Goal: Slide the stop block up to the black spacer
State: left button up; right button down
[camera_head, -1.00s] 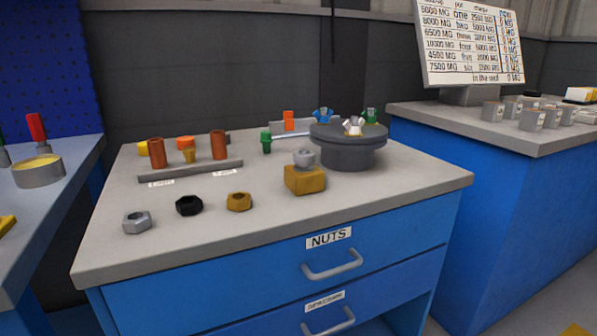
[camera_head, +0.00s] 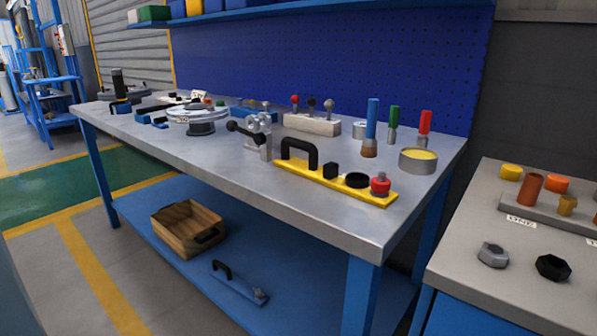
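Neither of my grippers is in view. On the grey workbench (camera_head: 330,205) a yellow plate (camera_head: 330,180) carries a black arched handle (camera_head: 300,150), a small black block (camera_head: 331,171), a black round piece (camera_head: 357,180) and a red knob (camera_head: 380,185). I cannot tell whether one of these black pieces is the black spacer. No part can be surely named as the stop block. At the bench's far left end, small blue and black parts (camera_head: 150,119) are too small to make out.
A round grey flanged piece (camera_head: 199,115) and a metal clamp (camera_head: 259,135) stand on the bench. Behind are brushes (camera_head: 371,130) and a tin of yellow stuff (camera_head: 417,160). A wooden crate (camera_head: 187,228) sits on the lower shelf. A cabinet (camera_head: 470,230) stands right.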

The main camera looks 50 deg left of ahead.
aim_at(330, 170)
jog(key=u, duration=1.4)
